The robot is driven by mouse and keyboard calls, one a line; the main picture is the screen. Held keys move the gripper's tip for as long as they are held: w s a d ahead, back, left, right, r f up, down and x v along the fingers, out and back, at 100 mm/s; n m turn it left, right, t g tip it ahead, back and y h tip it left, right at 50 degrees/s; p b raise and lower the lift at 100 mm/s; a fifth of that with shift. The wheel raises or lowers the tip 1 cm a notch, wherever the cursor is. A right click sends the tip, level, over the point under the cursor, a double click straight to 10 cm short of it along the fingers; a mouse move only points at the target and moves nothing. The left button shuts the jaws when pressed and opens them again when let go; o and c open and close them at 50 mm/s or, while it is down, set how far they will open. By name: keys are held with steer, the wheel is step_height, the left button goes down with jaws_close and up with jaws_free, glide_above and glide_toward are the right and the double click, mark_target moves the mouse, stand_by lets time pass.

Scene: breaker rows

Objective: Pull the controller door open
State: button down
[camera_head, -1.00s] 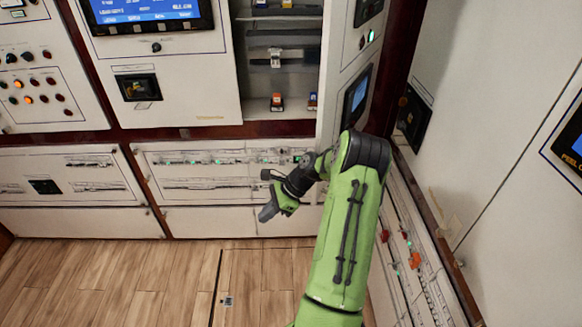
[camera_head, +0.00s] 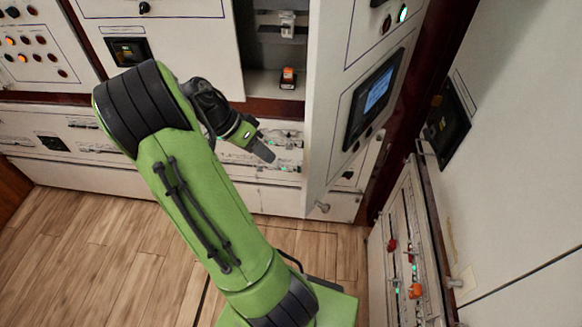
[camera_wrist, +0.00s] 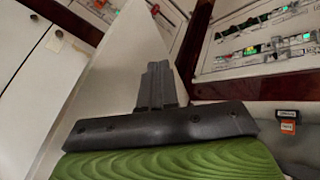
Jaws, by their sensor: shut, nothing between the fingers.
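The controller door (camera_head: 335,120) is a tall pale panel with a blue screen (camera_head: 376,95) on its outer face. It stands swung out from the cabinet, so the shelves behind it are exposed. My gripper (camera_head: 268,155) is shut and empty, just left of the door's free edge, on the opening side. In the head view a gap shows between fingertips and door; I cannot tell the depth. In the wrist view the shut fingers (camera_wrist: 157,85) point at a pale panel (camera_wrist: 115,75), which seems to be the door.
An orange-topped breaker (camera_head: 288,78) sits on the open cabinet's shelf. A low panel with switches (camera_head: 410,255) stands at the right, beside a tall white cabinet wall (camera_head: 520,170). The wooden floor (camera_head: 80,240) at the left is clear.

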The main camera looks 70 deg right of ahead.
steer(key=s+f+b, duration=0.1)
steer(key=s+f, duration=0.6)
steer(key=s, duration=0.2)
steer(key=shift+s+d+f, duration=0.15)
steer(key=shift+s+f, duration=0.05)
steer(key=shift+f, duration=0.2)
